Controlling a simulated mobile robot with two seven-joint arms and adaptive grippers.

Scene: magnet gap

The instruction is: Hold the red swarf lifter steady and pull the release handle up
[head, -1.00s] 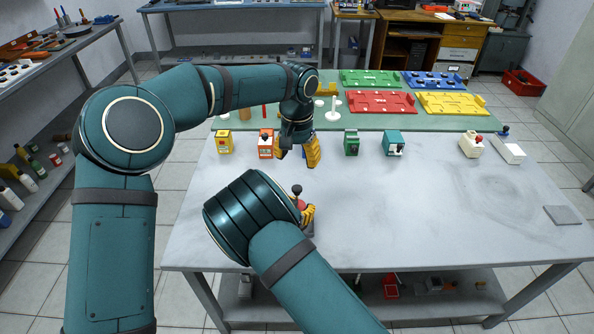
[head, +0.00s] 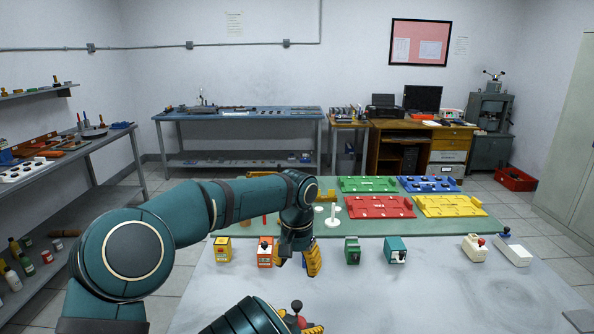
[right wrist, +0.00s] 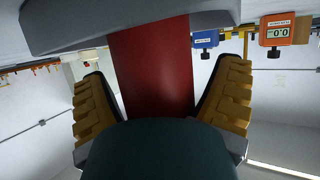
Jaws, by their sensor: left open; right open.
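The red swarf lifter (head: 290,319) stands near the bottom of the head view, mostly cut off by the frame edge and my right arm. Its dark knobbed handle (head: 297,305) sticks up from the top. In the right wrist view its red body (right wrist: 150,65) runs between the two yellow fingers of my right gripper (right wrist: 163,105). Those fingers are open on either side, with gaps visible beside the body. My left gripper (head: 298,264) is open and points down, beyond the lifter, next to an orange box. What lies directly behind its fingers is hidden.
A yellow box (head: 222,250), the orange box (head: 265,252), a green box (head: 352,251) and a teal box (head: 395,250) line the table's back. A cream device (head: 474,247) stands farther right. Coloured trays (head: 380,207) lie on the green mat behind. The right-hand table surface (head: 450,295) is mostly bare.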

